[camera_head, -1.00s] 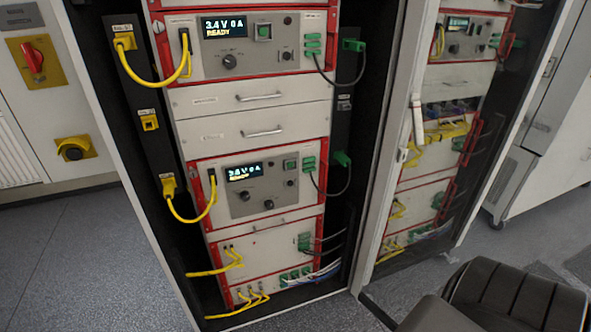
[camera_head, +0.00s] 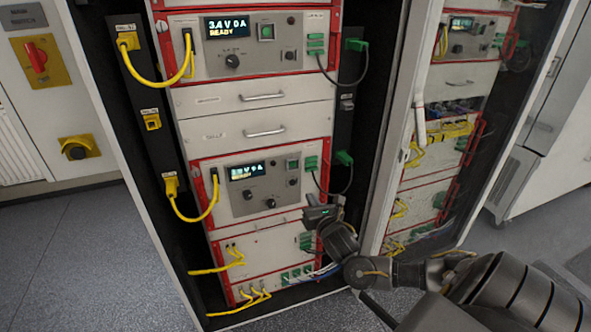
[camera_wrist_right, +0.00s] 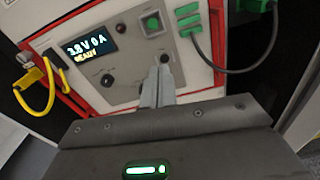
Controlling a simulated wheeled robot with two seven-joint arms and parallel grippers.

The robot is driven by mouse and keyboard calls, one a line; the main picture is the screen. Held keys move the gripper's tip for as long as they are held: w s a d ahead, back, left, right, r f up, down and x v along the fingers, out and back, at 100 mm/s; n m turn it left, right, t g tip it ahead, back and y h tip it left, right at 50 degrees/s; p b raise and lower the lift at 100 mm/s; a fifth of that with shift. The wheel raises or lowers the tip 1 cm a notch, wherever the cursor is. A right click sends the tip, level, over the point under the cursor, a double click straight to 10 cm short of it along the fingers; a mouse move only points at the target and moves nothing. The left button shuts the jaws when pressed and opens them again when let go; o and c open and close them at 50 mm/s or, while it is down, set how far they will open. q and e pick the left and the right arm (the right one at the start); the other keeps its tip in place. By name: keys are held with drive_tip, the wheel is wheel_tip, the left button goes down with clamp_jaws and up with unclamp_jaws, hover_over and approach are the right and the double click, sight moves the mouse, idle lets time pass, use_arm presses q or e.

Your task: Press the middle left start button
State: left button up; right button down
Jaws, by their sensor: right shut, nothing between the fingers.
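The middle cycler unit (camera_head: 240,203) of the left rack has a lit display (camera_head: 247,171) and a square green button (camera_head: 293,164) at its upper right. In the right wrist view the green button (camera_wrist_right: 152,23) is unobstructed, above and a little left of my fingertips. The display (camera_wrist_right: 89,46) there reads about 3.8 V 0 A READY. My right gripper (camera_head: 310,213) is shut and empty, below and right of the button in the head view. In the wrist view its fingertips (camera_wrist_right: 157,76) appear before the lower panel near a black knob; contact cannot be told. My left gripper is not in view.
A green plug (camera_head: 311,163) with a dark cable sits right of the button. A yellow cable (camera_head: 192,219) loops at the unit's left. An upper unit (camera_head: 260,72) has a similar green button (camera_head: 266,31). The rack post (camera_head: 392,160) stands right of the gripper.

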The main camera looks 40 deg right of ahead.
sight(293, 165)
drive_tip(key=r, duration=0.1)
drive_tip(key=r+n, duration=0.1)
drive_tip(key=r, duration=0.1)
drive_tip(key=shift+s+a, duration=0.1)
drive_tip(key=shift+a, duration=0.1)
drive_tip(key=p+x, duration=0.1)
drive_tip(key=x, duration=0.6)
drive_tip(key=p+x, duration=0.1)
drive_tip(key=x, duration=0.6)
drive_tip(key=shift+r, duration=0.15)
